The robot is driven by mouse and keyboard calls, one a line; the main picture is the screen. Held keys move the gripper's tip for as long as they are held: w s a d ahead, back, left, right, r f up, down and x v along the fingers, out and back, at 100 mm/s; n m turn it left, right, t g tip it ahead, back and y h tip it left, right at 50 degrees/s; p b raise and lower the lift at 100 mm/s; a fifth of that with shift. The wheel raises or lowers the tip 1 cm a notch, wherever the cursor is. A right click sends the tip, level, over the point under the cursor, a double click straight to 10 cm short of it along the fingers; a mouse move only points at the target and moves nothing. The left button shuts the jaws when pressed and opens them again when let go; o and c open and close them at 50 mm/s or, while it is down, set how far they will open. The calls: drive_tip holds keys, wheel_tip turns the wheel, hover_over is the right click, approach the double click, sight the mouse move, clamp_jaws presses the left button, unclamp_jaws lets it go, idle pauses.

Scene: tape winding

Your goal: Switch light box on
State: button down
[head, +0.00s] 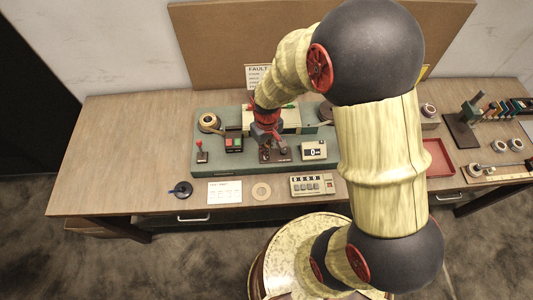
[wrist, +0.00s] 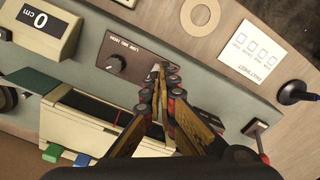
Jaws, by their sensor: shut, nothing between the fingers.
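A dark brown control panel (wrist: 135,58) with a round black knob (wrist: 116,63) and small lettering lies on the green-grey board in the wrist view. My gripper (wrist: 160,72) is shut and empty, its fingertips over the panel's edge beside the knob. A small pale metal piece shows at the tips; I cannot tell whether it is a switch or whether they touch it. In the head view my gripper (head: 266,153) points down at the panel (head: 284,156). A cream box (wrist: 95,125), possibly the light box, lies beside the panel; no glow shows. My gripper hides part of it.
A counter reading 0 cm (head: 314,151) stands right of the panel.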

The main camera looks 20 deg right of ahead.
drive_tip(key=shift+f+b, duration=0.75)
drive_tip(key=shift+f, duration=0.4)
idle(0.9)
drive_tip(key=shift+r, duration=0.15)
drive_tip(key=shift+r+p, duration=2.75)
drive_tip(key=shift+r, duration=0.65)
drive_tip(key=s+r+m+t+b, duration=0.1)
drive_tip(key=s+r+t+b, duration=0.1)
drive_tip(key=s+r, duration=0.5)
drive_tip(key=s+r+m+t+b, duration=0.1)
drive_tip(key=s+r+t+b, duration=0.2)
drive_tip(key=r, duration=1.2)
drive_tip(key=s+b, duration=0.2)
drive_tip(key=s, duration=0.2)
drive_tip(key=shift+r+t, duration=0.2)
drive_tip(key=shift+t, duration=0.1)
